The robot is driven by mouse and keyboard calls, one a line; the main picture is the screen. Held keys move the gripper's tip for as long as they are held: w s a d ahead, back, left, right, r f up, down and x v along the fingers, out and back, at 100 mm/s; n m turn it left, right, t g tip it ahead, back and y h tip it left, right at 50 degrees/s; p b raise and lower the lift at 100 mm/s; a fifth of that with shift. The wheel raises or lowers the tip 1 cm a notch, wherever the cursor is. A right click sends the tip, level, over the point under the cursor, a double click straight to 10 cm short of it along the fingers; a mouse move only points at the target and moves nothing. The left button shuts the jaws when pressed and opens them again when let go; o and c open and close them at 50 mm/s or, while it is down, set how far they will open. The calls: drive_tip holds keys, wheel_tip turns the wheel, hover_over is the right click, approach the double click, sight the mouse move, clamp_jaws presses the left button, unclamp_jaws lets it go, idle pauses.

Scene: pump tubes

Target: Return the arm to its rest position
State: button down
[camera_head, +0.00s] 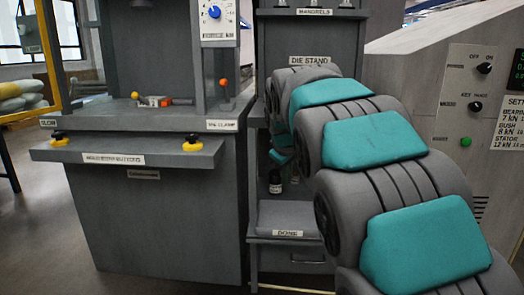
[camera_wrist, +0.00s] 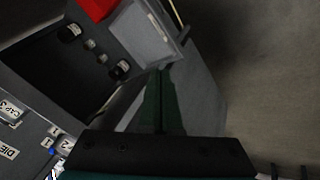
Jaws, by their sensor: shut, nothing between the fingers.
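My arm, with grey links and teal pads, fills the right half of the head view. It reaches from the bottom right corner up to the front of the die stand (camera_head: 310,60). The arm's own links hide its far end and the gripper in that view. In the wrist view, my gripper (camera_wrist: 161,74) shows as two dark green fingers beyond a black bar. The fingers are together and empty. Bare grey floor (camera_wrist: 265,75) lies to their right, and a grey labelled unit (camera_wrist: 40,115) is at the left, apart from them.
A grey press bench (camera_head: 150,220) with yellow-based knobs stands at the left. A grey drawer unit (camera_head: 285,218) with small dark bottles (camera_head: 275,182) is close beside the arm. A control panel (camera_head: 475,95) stands behind the arm at right. A red block (camera_wrist: 95,8) tops the wrist view.

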drive_tip(key=s+d+f+m+g, duration=0.2)
drive_tip(key=s+f, duration=0.4)
drive_tip(key=s, duration=0.9)
drive_tip(key=s+d+f+m+g+p, duration=0.1)
drive_tip(key=s+d+f+m+g, duration=0.2)
drive_tip(key=s, duration=1.1)
drive_tip(key=s+d+f+m+g, duration=0.2)
drive_tip(key=s+f, duration=0.7)
drive_tip(key=s, duration=0.6)
drive_tip(key=shift+s+d+f+m+g+y+p, duration=0.3)
drive_tip(key=shift+s+d+m+g, duration=0.1)
drive_tip(key=shift+d+m, duration=0.5)
drive_tip(key=shift+w, duration=0.1)
